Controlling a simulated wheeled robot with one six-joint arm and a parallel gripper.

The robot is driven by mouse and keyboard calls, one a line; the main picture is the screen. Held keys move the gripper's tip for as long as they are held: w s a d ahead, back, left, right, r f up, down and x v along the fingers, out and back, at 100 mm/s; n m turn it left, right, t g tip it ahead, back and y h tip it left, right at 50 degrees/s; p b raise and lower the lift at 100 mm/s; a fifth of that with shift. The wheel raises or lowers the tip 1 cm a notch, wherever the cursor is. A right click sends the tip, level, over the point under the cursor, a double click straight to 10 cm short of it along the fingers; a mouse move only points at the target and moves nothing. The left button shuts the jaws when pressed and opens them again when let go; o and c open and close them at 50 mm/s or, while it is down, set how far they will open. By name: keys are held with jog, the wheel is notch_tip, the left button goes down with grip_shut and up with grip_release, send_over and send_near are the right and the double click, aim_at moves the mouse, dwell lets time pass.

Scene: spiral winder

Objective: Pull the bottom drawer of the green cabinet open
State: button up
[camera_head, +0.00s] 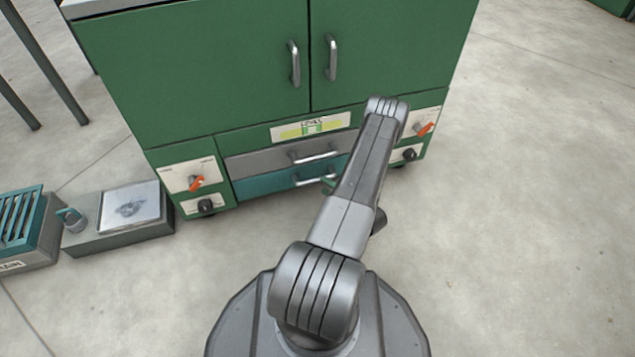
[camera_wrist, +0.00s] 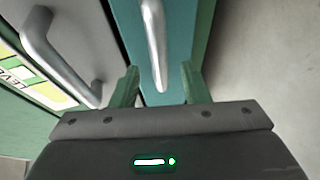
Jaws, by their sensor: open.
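The green cabinet (camera_head: 210,75) stands ahead of me with two upper doors. Low in its middle are a grey drawer (camera_head: 250,162) and, below it, the teal bottom drawer (camera_head: 262,184). Both drawers look shut. The bottom drawer's silver bar handle (camera_head: 310,179) is partly hidden by my arm in the head view. In the wrist view, my gripper (camera_wrist: 159,82) is open, with green fingers on either side of the bottom drawer's handle (camera_wrist: 156,50). I cannot tell whether the fingers touch it. The grey drawer's handle (camera_wrist: 58,55) is left of the gripper there.
Panels with orange knobs (camera_head: 196,182) and black knobs flank the drawers. A grey box (camera_head: 122,238) with a pale top and a teal slatted crate (camera_head: 22,222) stand on the floor at left. The floor at right (camera_head: 530,220) is clear.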

aim_at(317, 180)
jog(key=b+x, duration=0.1)
jog(key=x, duration=0.5)
jog(key=shift+d+r, duration=0.1)
jog(key=shift+d, duration=0.05)
grip_shut()
